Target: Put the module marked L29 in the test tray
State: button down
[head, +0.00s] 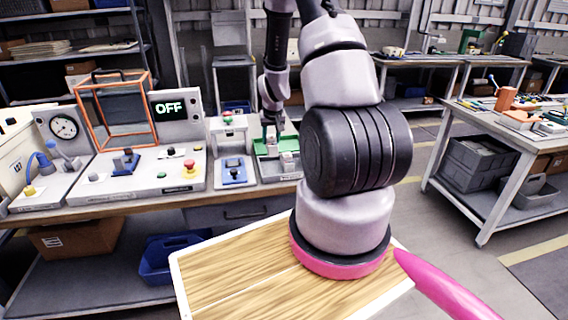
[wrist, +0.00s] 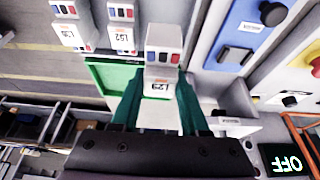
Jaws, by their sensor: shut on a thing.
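The module marked L29 (wrist: 160,86) is a pale block with red and blue marks on its end; its label appears upside down in the wrist view. My gripper (wrist: 164,76) has its teal fingers shut on the module's sides. In the head view my gripper (head: 271,137) is at the bench, over or beside a green tray (head: 262,150), partly hidden by my arm. The green tray also shows in the wrist view (wrist: 104,76), behind and left of the held module. I cannot tell whether the module touches anything beneath.
Two similar labelled modules stand left of the held one in the wrist view, one nearer (wrist: 121,38) and one farther left (wrist: 68,33). A blue-plated fixture (head: 235,172) and a panel with a red button (head: 190,167) stand left of the green tray. An orange-framed box (head: 115,110) is farther left.

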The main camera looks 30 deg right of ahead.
notch_tip(320, 180, down, 4)
jog(key=shift+d+r, duration=0.15)
jog(key=shift+a+f, duration=0.2)
jog(key=shift+f, duration=1.85)
jog(key=shift+f, duration=0.1)
jog(key=c, duration=0.7)
grip_release()
